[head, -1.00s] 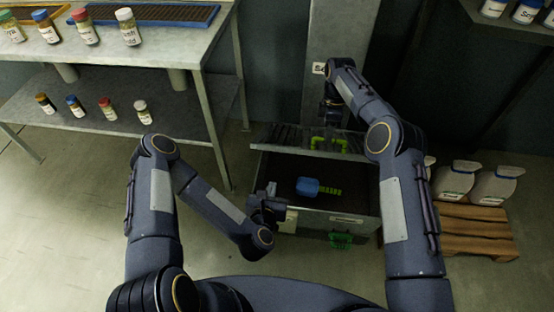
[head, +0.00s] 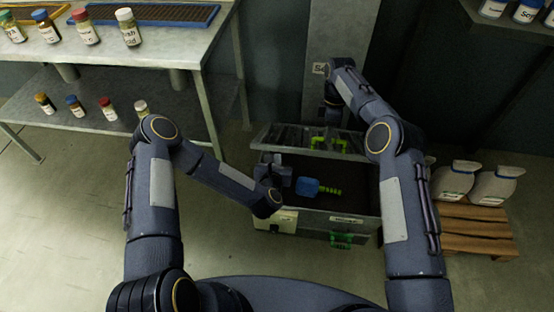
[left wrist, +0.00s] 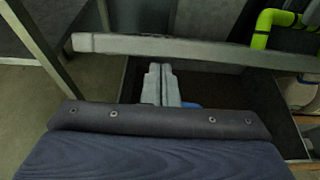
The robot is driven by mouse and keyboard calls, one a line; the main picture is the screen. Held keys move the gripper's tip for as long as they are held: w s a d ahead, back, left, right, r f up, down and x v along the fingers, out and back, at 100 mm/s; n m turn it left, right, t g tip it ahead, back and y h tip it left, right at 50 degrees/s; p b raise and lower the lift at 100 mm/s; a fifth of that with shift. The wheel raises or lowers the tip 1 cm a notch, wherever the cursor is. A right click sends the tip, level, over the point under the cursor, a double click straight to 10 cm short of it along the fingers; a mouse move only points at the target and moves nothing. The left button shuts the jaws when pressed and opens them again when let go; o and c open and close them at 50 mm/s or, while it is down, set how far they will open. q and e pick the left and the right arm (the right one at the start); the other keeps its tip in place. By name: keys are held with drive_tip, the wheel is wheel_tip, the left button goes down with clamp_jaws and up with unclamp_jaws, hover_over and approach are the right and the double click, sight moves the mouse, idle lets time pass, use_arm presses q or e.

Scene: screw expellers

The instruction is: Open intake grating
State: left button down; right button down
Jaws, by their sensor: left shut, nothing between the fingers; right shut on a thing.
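The intake grating (head: 290,137) is a slatted metal panel at the back of an open, dark-lined box (head: 362,198). It stands raised, tilted up from the opening. It has green handles (head: 335,143). My right gripper (head: 329,128) reaches down to the grating from above and is shut on a green handle; the fingers are partly hidden. My left gripper (head: 284,178) is shut and empty, over the left part of the box. In the left wrist view its closed fingers (left wrist: 160,84) point into the box, below the grating's pale edge bar (left wrist: 170,45).
A blue scoop (head: 308,187) with a green grip lies in the box. A green handle (head: 341,239) is on the box front. A metal shelf table (head: 180,50) with jars stands left. Sacks (head: 495,185) sit on a pallet (head: 470,228) at right. Floor at left is clear.

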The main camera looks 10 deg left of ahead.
drive_tip(key=shift+w+d+f+t, duration=0.3)
drive_tip(key=shift+w+f, duration=0.15)
use_arm(q)
drive_tip(key=shift+w+r, duration=0.8)
drive_tip(key=shift+r, duration=0.2)
drive_tip(key=shift+w+f, duration=0.2)
drive_tip(key=shift+w, duration=0.05)
use_arm(e)
drive_tip(key=c, duration=1.4)
unclamp_jaws()
drive_tip(key=shift+w+a+f, duration=0.15)
drive_tip(key=shift+w+f, duration=0.05)
drive_tip(key=shift+f, duration=0.05)
use_arm(q)
drive_tip(key=shift+r, duration=0.1)
use_arm(e)
drive_tip(key=shift+r, duration=0.15)
